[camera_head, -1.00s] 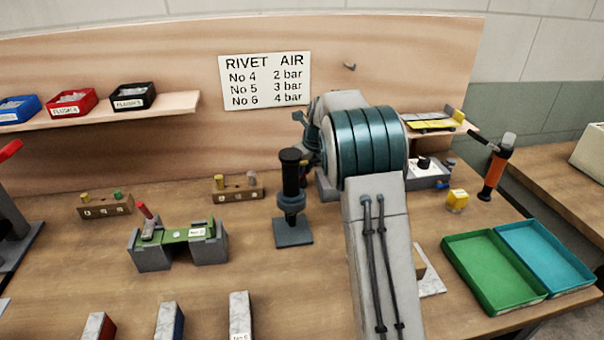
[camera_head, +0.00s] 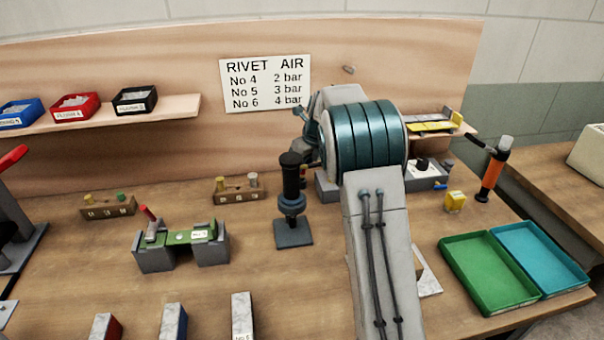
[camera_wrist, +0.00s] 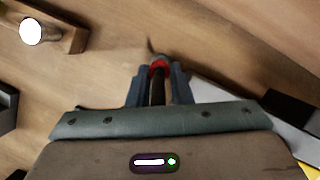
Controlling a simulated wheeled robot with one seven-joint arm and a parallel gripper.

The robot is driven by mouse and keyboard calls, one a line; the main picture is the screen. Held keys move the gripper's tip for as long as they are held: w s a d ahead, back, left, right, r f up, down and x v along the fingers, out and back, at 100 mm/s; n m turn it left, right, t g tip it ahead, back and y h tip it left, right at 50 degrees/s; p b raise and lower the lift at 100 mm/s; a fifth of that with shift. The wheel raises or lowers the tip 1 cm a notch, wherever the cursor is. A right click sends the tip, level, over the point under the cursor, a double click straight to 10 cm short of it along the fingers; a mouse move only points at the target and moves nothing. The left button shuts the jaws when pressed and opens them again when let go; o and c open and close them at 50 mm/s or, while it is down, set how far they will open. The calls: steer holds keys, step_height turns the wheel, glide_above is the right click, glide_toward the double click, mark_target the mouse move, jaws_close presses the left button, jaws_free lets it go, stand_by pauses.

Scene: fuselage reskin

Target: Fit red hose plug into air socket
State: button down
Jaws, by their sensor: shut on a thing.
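In the wrist view my gripper (camera_wrist: 158,78) is shut on the red hose plug (camera_wrist: 159,67), which shows a red ring, a grey tip and a dark shaft between the two fingers. The plug's tip points toward the wooden back board. A grey unit with a black knob (camera_head: 424,165) stands behind my arm. A grey block (camera_head: 327,188) shows at the arm's left side. I cannot make out the air socket itself, nor whether the plug touches it.
A dark upright tool (camera_head: 292,205) on a square base stands left of my arm. A small wooden block with pegs (camera_head: 238,190) is farther left.

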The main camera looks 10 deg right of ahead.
steer(key=shift+r, duration=0.15)
steer(key=shift+r+p, duration=1.35)
steer(key=shift+p, duration=0.35)
